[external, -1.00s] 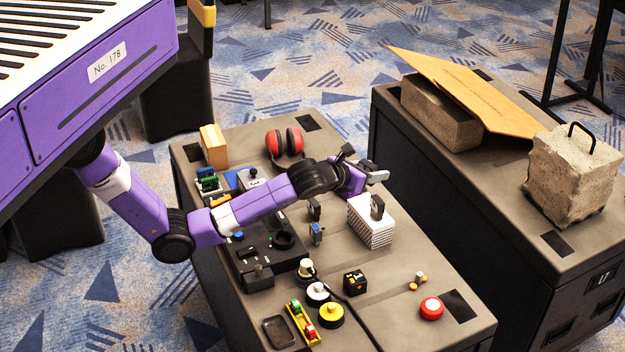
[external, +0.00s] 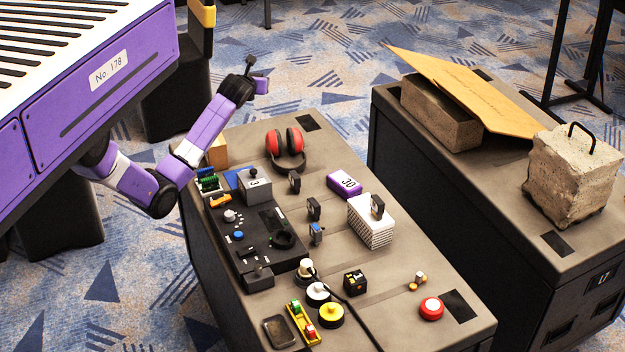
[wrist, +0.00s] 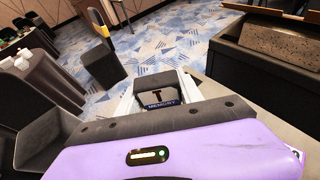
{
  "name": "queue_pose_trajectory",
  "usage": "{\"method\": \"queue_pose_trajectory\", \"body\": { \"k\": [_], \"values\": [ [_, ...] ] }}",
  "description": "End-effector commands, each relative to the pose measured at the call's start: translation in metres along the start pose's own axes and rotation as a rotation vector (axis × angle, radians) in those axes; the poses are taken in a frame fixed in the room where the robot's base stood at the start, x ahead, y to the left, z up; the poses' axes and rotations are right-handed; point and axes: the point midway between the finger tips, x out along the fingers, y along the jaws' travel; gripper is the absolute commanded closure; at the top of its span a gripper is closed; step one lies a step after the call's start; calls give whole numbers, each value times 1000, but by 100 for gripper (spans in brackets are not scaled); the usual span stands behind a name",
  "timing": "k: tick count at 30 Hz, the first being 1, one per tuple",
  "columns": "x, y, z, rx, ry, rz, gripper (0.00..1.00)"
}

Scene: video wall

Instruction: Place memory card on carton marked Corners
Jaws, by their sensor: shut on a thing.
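My gripper (wrist: 160,100) is shut on the memory card (wrist: 161,105), a dark blue piece with the word MEMORY, seen between the fingertips in the wrist view. In the external view my purple hand (external: 261,86) is raised beyond the table's far left end; its fingers and the card cannot be made out there. No marking Corners is readable. A brown cardboard piece (external: 465,88) with small unreadable print leans over a concrete block on the right-hand case, well to the right of my gripper. I cannot tell whether it is the carton.
The near case top (external: 400,300) holds red earmuffs (external: 286,150), a purple box (external: 344,183), a white striped box (external: 368,225), a black control panel (external: 262,245) and coloured buttons. A concrete block with handle (external: 570,175) stands on the right case (external: 480,185). A gap separates the cases.

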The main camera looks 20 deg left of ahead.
Motion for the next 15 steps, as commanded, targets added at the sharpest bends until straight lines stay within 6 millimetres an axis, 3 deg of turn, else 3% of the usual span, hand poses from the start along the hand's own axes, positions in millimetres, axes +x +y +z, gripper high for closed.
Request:
{"method": "queue_pose_trajectory", "body": {
  "k": [1, 7, 10, 15],
  "values": [
    [7, 27, 6, -14, -2, 34, 96],
    [22, 117, 24, -57, -1, 140, 96],
    [25, 146, 28, -70, -1, 173, 96],
    [27, 172, 31, -82, 0, 198, 96]
  ]
}}
